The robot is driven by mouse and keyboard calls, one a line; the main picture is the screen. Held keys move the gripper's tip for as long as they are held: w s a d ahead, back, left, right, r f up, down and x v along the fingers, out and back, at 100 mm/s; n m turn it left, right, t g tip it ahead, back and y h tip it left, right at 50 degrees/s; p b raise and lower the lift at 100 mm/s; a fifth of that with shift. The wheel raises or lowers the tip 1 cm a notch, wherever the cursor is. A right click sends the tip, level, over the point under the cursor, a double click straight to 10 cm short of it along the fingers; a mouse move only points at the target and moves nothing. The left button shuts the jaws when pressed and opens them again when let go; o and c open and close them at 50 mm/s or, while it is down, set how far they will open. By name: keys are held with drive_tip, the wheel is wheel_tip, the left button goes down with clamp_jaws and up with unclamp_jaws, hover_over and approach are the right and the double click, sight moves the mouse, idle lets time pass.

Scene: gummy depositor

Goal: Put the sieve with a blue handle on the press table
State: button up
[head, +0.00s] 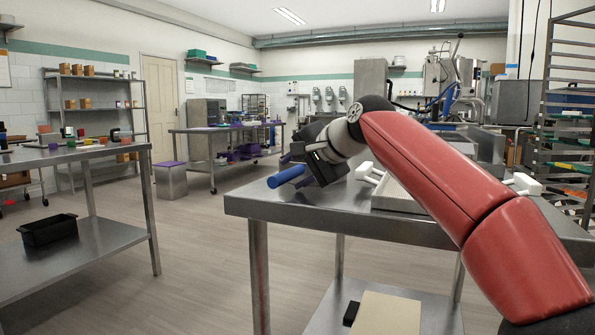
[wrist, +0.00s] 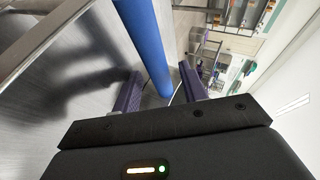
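The sieve's blue handle (head: 287,176) shows in the head view at the left end of the near steel table (head: 285,205), its end pointing left. The rest of the sieve is hidden behind my gripper or out of view. My gripper (head: 301,160) is low over that table end, at the handle. In the wrist view the blue handle (wrist: 148,40) runs down between the two purple fingers of my gripper (wrist: 160,70). The fingers are apart, with a narrow gap visible on each side of the handle. I cannot tell which table is the press table.
A pale tray with white handles (head: 398,196) lies on the near table, partly behind my arm. A steel table (head: 95,155) with small items stands at left, a black bin (head: 47,229) on its lower shelf. Open floor (head: 200,240) lies between.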

drive_tip(key=b+v, duration=0.1)
drive_tip(key=v, duration=1.1)
drive_tip(key=shift+s, duration=0.15)
